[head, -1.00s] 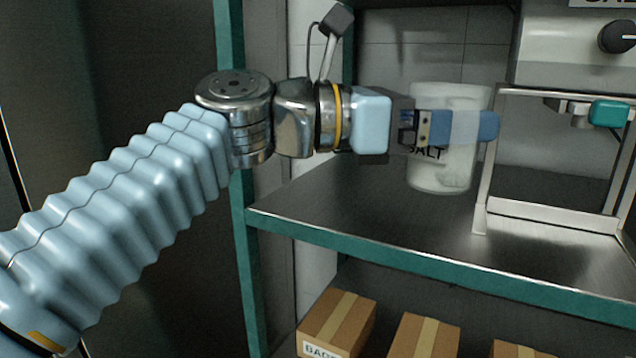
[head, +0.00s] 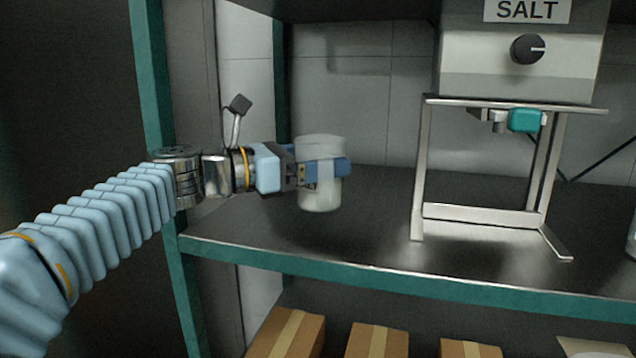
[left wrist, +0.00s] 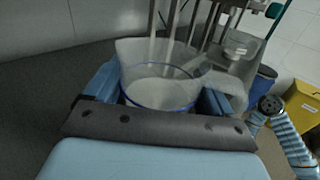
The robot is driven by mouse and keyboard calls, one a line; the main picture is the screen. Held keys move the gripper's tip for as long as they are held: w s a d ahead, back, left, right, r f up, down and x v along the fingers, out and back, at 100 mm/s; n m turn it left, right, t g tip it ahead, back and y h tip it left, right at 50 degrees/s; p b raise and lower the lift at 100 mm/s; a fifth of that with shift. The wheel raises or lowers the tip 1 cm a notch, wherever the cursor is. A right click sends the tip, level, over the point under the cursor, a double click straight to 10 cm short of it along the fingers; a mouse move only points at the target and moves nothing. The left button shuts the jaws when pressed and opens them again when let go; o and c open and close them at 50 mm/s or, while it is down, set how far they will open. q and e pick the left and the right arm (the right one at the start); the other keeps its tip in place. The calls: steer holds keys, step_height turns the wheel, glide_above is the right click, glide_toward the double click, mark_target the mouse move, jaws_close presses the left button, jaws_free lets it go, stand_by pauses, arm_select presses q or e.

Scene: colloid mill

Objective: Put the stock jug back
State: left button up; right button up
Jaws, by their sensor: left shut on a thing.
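The stock jug (head: 320,195) is a translucent, whitish vessel, upright in my left gripper (head: 325,172). The blue fingers are shut on its sides. In the head view it is over the back left part of the metal shelf (head: 370,235), left of the salt dispenser's stand. I cannot tell whether its base touches the shelf. The left wrist view looks into the jug (left wrist: 160,92), with white contents and a blue ring inside, between the fingers. My right gripper is not in view.
The salt dispenser (head: 520,75) sits on a metal stand (head: 485,212) with a teal-tipped outlet (head: 525,120). A teal upright (head: 160,120) stands at the shelf's left end. Boxes (head: 375,340) lie below. The shelf between jug and stand is clear.

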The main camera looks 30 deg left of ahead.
arm_select(q)
steer(key=shift+w+a+f+b, duration=0.1)
steer(key=shift+f+b, duration=0.2)
steer(key=shift+f, duration=1.4)
steer(key=shift+f, duration=0.2)
steer(key=o, duration=1.2)
steer(key=shift+o, duration=0.2)
steer(key=shift+r, duration=0.25)
steer(key=v, duration=1.2)
steer(key=shift+b, duration=0.4)
steer(key=shift+f, duration=0.1)
